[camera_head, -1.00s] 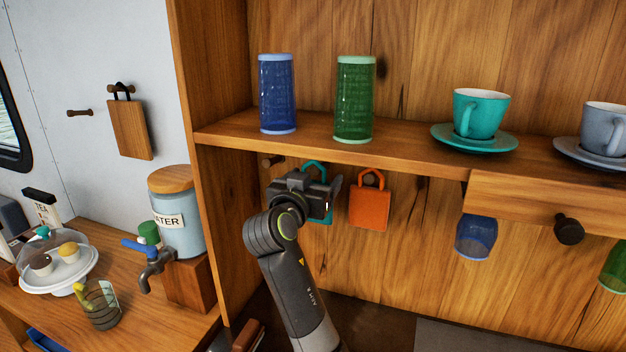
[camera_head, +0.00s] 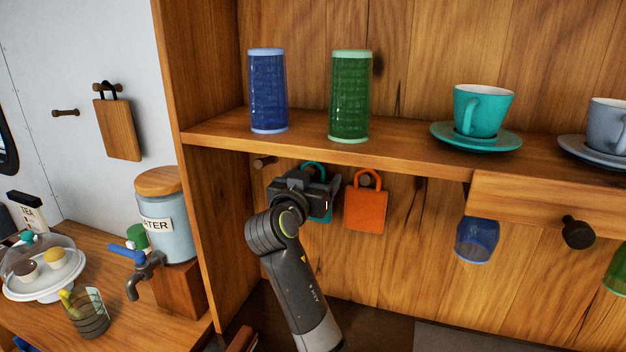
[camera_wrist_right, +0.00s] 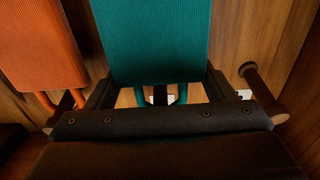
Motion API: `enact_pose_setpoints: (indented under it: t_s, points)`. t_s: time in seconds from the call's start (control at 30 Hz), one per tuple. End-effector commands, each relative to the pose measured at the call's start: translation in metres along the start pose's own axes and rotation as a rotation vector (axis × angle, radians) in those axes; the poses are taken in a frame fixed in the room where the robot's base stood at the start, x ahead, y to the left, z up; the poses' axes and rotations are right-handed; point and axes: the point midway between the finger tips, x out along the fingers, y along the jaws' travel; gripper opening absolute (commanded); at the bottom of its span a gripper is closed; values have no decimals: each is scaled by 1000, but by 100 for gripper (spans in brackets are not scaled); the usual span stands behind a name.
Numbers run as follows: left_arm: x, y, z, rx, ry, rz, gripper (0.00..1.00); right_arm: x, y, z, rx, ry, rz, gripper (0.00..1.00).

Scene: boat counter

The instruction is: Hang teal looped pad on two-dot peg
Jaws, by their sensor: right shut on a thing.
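The teal looped pad (camera_head: 327,206) is under the shelf, mostly hidden behind my right gripper (camera_head: 318,188) in the head view, with its loop (camera_head: 314,164) showing above. In the right wrist view the pad (camera_wrist_right: 155,40) is large and close, and my right gripper (camera_wrist_right: 158,95) is shut on it. A dark peg end (camera_wrist_right: 160,95) shows between the sides of its loop; I cannot tell whether the loop is around it. A bare peg (camera_head: 264,162) is to the left, also in the right wrist view (camera_wrist_right: 262,92). No dot marks are readable. My left gripper is out of view.
An orange looped pad (camera_head: 366,210) hangs on a peg close to the right of my gripper. The wooden shelf (camera_head: 400,158) is just above, with tumblers and cups. A blue glass (camera_head: 476,240) hangs farther right. The cabinet side wall stands left.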

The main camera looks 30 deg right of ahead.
Motion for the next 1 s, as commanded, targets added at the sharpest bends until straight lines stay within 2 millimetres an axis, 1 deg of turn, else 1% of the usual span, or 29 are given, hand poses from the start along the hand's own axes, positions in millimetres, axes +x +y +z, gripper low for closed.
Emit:
enact_pose_setpoints:
  t_s: [0.4,0.43,0.6,1.0]
  points:
    - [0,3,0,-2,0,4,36,0,0,0,0,1,0,54]
    - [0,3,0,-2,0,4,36,0,0,0,0,1,0,79]
    - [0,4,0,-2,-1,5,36,0,0,0,0,1,0,100]
    - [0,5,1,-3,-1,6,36,0,0,0,-1,0,-1,100]
